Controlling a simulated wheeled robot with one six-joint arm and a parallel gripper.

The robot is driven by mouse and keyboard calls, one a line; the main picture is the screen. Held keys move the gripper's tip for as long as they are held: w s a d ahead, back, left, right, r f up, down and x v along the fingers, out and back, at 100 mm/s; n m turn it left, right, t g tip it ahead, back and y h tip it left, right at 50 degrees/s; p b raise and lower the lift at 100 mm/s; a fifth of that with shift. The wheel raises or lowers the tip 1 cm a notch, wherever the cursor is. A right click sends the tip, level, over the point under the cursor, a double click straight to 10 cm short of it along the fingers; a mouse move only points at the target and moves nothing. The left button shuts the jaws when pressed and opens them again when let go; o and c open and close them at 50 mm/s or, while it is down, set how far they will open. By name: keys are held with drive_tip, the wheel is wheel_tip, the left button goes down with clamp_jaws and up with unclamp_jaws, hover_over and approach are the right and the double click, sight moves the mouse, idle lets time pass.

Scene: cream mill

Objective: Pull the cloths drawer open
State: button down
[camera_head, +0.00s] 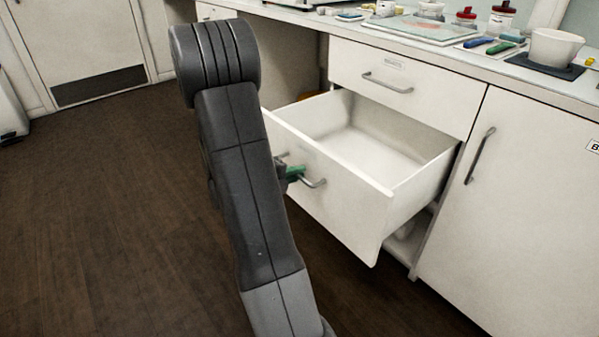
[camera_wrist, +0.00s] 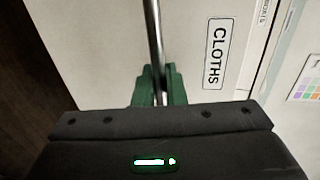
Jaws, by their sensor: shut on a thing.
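The cloths drawer (camera_head: 335,204) stands pulled well out of the white cabinet in the head view, and its inside looks empty. Its label reading CLOTHS (camera_wrist: 215,54) shows on the front in the wrist view. My gripper (camera_head: 292,173), with green fingers, is shut on the drawer's metal bar handle (camera_head: 315,183). The handle runs between the fingers in the wrist view (camera_wrist: 155,45). My dark arm hides the left part of the drawer front and part of the handle.
A shut drawer (camera_head: 405,82) sits above, and a cabinet door (camera_head: 537,170) is shut at the right. The worktop (camera_head: 460,48) holds a cup (camera_head: 555,47), jars and tools. The brown floor (camera_head: 110,200) is clear at the left.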

drive_tip(key=c, duration=1.6)
unclamp_jaws()
drive_tip(key=shift+c, duration=0.2)
drive_tip(key=p+v, duration=0.3)
drive_tip(key=v, duration=1)
drive_tip(key=shift+s+a, duration=0.2)
drive_tip(key=shift+a, duration=0.15)
drive_tip(key=b+x, duration=0.3)
drive_tip(key=x, duration=1.1)
drive_tip(key=shift+d+r, duration=0.1)
drive_tip(key=shift+d, duration=0.05)
